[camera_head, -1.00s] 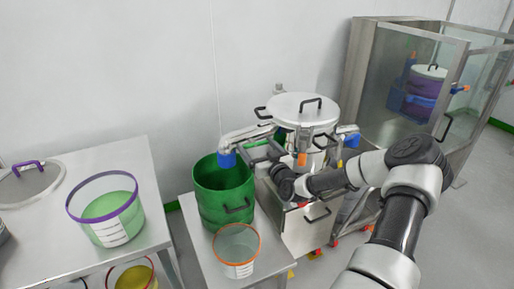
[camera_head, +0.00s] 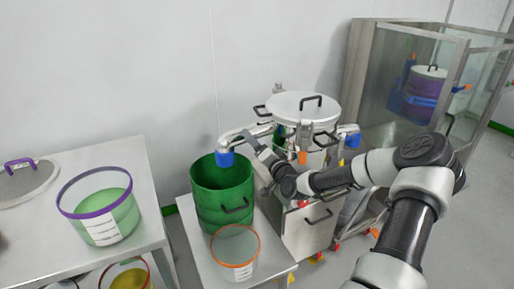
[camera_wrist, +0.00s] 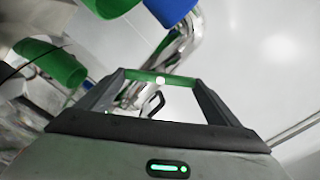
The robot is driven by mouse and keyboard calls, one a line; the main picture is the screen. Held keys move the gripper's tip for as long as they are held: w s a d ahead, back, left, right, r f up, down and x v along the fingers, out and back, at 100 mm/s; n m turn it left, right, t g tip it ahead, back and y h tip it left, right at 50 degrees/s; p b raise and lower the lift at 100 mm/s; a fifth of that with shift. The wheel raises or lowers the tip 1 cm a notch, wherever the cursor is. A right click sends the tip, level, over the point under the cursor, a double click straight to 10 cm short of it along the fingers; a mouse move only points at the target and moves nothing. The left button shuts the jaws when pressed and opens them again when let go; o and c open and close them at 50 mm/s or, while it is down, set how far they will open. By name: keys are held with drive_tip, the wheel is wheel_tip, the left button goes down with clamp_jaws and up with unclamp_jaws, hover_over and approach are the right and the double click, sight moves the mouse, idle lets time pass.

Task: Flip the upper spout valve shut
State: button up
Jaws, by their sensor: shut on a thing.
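A silver vessel (camera_head: 302,112) with a flat lid stands against the wall. Its upper metal spout (camera_head: 240,134) reaches left and ends in a blue sleeve (camera_head: 225,159) above a green drum (camera_head: 223,195). My gripper (camera_head: 252,140) is right beside this spout, to the right of the sleeve. In the wrist view the green-tipped fingers (camera_wrist: 160,80) are closed around a small pale piece, apparently the valve lever (camera_wrist: 160,81). Most of the lever is hidden by the fingers, and I cannot tell its angle. The spout pipe (camera_wrist: 183,42) shows just beyond the fingertips.
An orange-rimmed tub (camera_head: 236,257) stands before the drum on a small table. A purple-rimmed tub (camera_head: 101,212) is on the left table. A second blue-ended outlet (camera_head: 352,138) is right of the vessel. A glass-walled enclosure (camera_head: 405,70) stands at the back right.

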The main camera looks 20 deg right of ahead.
drive_tip(key=shift+d+f+m+b, duration=0.1)
drive_tip(key=shift+m+b, duration=0.35)
drive_tip(key=shift+m, duration=1.4)
drive_tip(key=shift+f+m+b, duration=0.1)
drive_tip(key=shift+m+b, duration=0.3)
drive_tip(key=shift+m, duration=1.45)
drive_tip(key=o, duration=0.9)
drive_tip(key=s, duration=0.5)
drive_tip(key=s+p, duration=0.1)
drive_tip(key=s, duration=0.5)
drive_tip(key=s+p, duration=0.1)
drive_tip(key=s, duration=0.5)
drive_tip(key=shift+s+d, duration=0.2)
drive_tip(key=shift+d, duration=0.05)
